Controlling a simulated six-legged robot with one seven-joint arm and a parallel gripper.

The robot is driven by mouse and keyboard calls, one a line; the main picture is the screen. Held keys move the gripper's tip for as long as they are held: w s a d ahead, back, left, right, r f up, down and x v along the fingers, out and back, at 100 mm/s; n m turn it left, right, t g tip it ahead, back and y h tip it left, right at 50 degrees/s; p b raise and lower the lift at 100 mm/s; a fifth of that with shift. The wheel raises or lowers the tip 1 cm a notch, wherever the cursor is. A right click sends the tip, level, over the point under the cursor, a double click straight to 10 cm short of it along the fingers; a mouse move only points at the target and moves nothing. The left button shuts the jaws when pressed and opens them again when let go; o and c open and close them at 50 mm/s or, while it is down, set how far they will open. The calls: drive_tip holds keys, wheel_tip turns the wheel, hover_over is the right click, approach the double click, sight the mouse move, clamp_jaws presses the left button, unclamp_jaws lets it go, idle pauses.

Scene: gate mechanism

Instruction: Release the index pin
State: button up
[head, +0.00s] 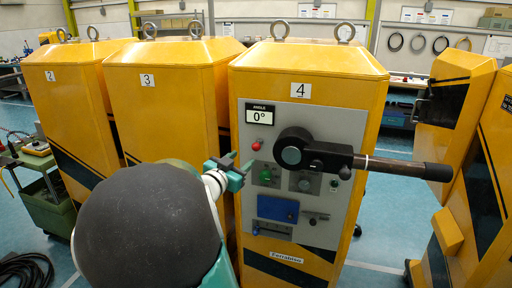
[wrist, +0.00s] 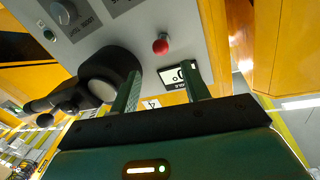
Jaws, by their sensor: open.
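Cabinet 4 (head: 300,68) has a grey panel with a red knob (head: 257,146) below the angle display (head: 262,115), which reads 0°. The knob may be the index pin; I cannot read a label for it. My gripper (head: 238,162) is in front of the panel, just below and left of the red knob. In the wrist view my gripper (wrist: 158,75) is open and empty, and the red knob (wrist: 161,44) stands beyond the fingertips, apart from them. The dark lever (head: 375,164) runs from a round hub (head: 291,156) to the right, nearly level.
The hub and lever (wrist: 95,85) are close beside one finger in the wrist view. A green button (head: 265,175), a grey knob (head: 304,182) and a blue plate (head: 278,209) are lower on the panel. Cabinets 2 and 3 (head: 160,90) stand at left.

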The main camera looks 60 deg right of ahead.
sight(254, 148)
drive_tip(key=d, duration=1)
drive_tip(key=shift+s+d, duration=0.15)
drive_tip(key=shift+d, duration=0.2)
clamp_jaws()
